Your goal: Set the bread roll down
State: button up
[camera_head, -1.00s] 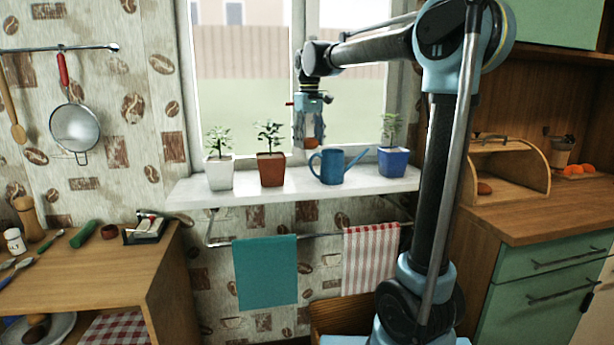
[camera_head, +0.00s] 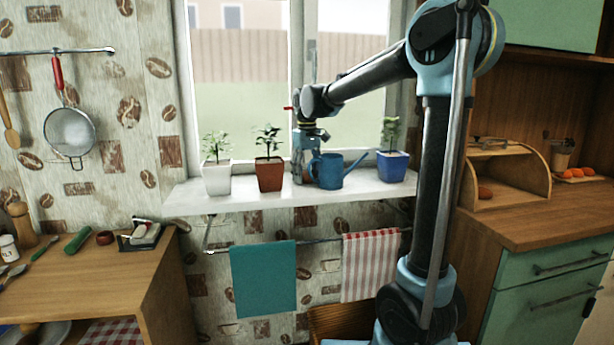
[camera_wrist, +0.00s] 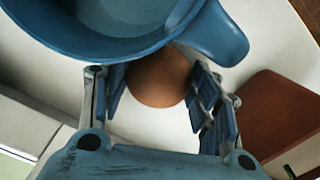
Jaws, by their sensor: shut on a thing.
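The bread roll (camera_wrist: 158,80) is a round brown thing between my fingers in the wrist view. I cannot tell whether the roll touches the sill. The watering can (camera_head: 331,173) stands close beside my gripper and fills the top of the wrist view (camera_wrist: 110,40).
The terracotta pot (camera_head: 269,177) with a plant stands just left of my gripper. A white pot (camera_head: 217,179) is further left and a blue pot (camera_head: 392,166) is at the right end. An open bread box (camera_head: 515,175) stands on the right counter.

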jog(key=shift+f, duration=0.15)
jog(key=o, duration=1)
